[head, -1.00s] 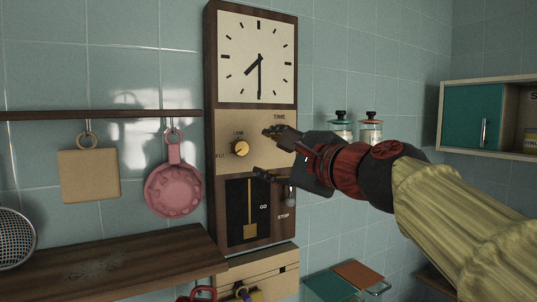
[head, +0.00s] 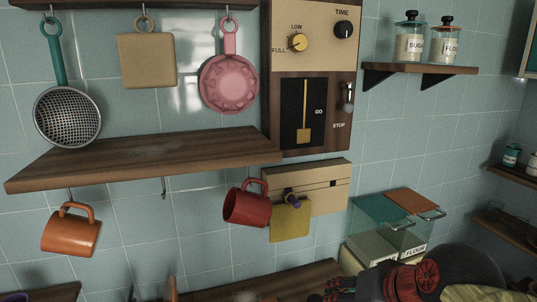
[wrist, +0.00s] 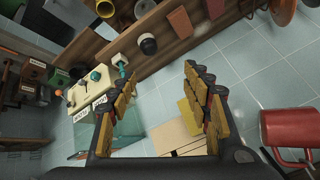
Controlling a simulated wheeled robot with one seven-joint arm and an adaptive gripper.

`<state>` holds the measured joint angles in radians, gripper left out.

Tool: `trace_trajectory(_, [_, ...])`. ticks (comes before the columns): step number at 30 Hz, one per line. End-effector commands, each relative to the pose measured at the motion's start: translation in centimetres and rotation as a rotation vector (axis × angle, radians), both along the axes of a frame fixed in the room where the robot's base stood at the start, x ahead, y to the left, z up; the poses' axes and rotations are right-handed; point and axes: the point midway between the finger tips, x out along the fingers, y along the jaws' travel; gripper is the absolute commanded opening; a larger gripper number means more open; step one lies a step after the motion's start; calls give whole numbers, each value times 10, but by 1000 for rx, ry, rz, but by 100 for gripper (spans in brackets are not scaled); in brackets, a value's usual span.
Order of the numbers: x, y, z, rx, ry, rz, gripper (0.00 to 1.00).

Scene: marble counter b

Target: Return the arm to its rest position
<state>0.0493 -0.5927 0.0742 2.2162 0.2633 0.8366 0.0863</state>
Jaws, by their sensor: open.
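My gripper (wrist: 158,95) is open and empty in the wrist view, with its two fingers apart and nothing between them but the wall and shelf beyond. In the head view my arm is low at the bottom right, with the dark and red wrist (head: 410,280) just above the picture's lower edge.
A red mug (head: 246,206) hangs left of a wooden box (head: 320,188). Flour bins (head: 395,222) stand close behind my arm. An orange mug (head: 70,232) hangs under the long wooden shelf (head: 140,155). A jar shelf (head: 420,68) is at upper right.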

Motion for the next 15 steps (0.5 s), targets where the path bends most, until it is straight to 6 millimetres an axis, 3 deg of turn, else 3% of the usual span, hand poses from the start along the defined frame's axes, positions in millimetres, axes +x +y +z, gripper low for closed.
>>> trace_trajectory(1, [-17,-6,-43,-57,28,34,49])
trace_trajectory(6, [-66,-26,-138,-219,111,128,49])
trace_trajectory(12, [-100,-38,-218,-301,145,163,49])
trace_trajectory(15, [-105,-36,-239,-303,135,167,49])
